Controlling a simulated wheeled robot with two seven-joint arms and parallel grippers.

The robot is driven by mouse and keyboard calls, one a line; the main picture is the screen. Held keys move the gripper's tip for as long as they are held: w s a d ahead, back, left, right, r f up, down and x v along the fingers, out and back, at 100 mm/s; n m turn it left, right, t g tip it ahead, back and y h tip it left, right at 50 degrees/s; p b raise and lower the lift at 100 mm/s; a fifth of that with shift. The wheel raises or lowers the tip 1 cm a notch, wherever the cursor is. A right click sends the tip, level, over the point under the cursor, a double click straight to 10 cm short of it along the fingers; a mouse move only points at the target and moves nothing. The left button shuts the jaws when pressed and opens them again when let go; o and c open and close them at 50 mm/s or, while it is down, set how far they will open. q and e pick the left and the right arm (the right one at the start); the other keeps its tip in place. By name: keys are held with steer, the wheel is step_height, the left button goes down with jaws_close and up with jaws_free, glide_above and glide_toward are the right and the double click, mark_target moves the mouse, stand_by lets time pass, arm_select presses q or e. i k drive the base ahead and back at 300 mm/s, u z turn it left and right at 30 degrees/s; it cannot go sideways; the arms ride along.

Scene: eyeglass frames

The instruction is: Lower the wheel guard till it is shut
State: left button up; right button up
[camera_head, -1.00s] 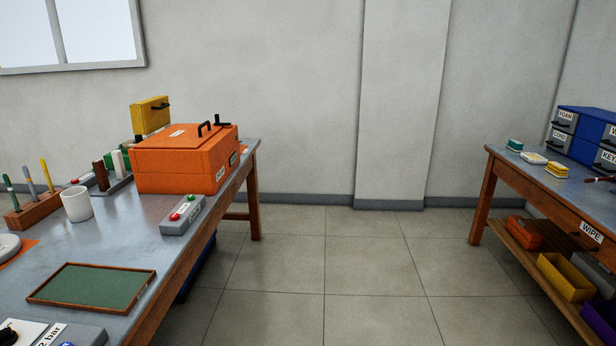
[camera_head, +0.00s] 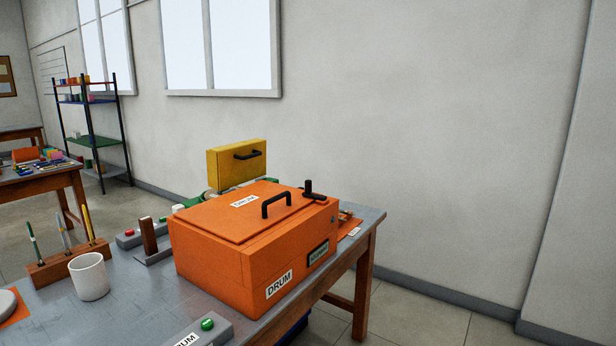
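A yellow guard (camera_head: 236,165) with a black bar handle stands raised behind the orange drum box, on the far side of the workbench. It looks like the wheel guard. Below it, a pale round part (camera_head: 216,192) and some green body (camera_head: 263,182) show, mostly hidden by the orange box. Neither of my grippers is in view.
The orange box (camera_head: 225,252) labelled DRUM, with a black handle on its lid, stands in front of the guard. A white mug (camera_head: 89,276), a wooden pen block (camera_head: 68,266) and a grey button box (camera_head: 199,333) share the bench (camera_head: 135,318). Floor shows at the right.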

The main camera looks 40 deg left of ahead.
mark_target(230, 166)
steer(key=z, duration=0.2)
steer(key=i, duration=2.65)
steer(key=u, duration=3.55)
